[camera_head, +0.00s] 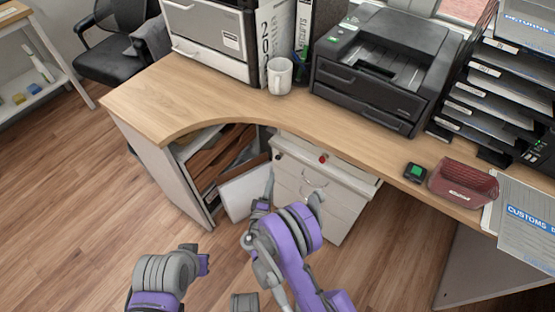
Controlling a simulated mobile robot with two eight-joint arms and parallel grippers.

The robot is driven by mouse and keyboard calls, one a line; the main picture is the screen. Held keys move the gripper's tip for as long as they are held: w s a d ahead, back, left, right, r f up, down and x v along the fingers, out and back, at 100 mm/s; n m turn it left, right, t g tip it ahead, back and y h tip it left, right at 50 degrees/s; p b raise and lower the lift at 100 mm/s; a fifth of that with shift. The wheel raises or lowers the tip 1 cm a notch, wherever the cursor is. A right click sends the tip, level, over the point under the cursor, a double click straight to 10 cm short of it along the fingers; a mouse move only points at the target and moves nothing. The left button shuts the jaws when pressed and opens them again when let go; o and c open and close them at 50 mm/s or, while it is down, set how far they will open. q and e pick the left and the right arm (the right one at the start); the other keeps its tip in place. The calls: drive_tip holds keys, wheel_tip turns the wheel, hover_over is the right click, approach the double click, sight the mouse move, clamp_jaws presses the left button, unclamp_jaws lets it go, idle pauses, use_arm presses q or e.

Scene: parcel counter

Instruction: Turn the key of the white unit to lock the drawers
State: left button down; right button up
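The white drawer unit (345,190) stands under the desk, its front showing light drawers with curved handles. A small red knob-like part (323,158) sits near the top of its front; it may be the key, but it is too small to be sure. A small dark round spot (278,156) shows at the front's upper left. My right gripper (292,196) is in front of the unit, below the red part, with its two grey fingers apart and nothing seen between them. It hides part of the lower drawers. My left arm (165,275) is at the lower left; its fingers cannot be made out.
The wooden desk top (220,100) overhangs the unit. An open shelf with brown boards (218,158) stands left of the unit. Floor in front is clear.

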sight(278, 157)
drive_tip(key=x, duration=0.8)
drive_tip(key=shift+w+d+b, duration=0.2)
drive_tip(key=shift+w+b, duration=0.1)
drive_tip(key=shift+w, duration=0.05)
clamp_jaws()
idle(0.9)
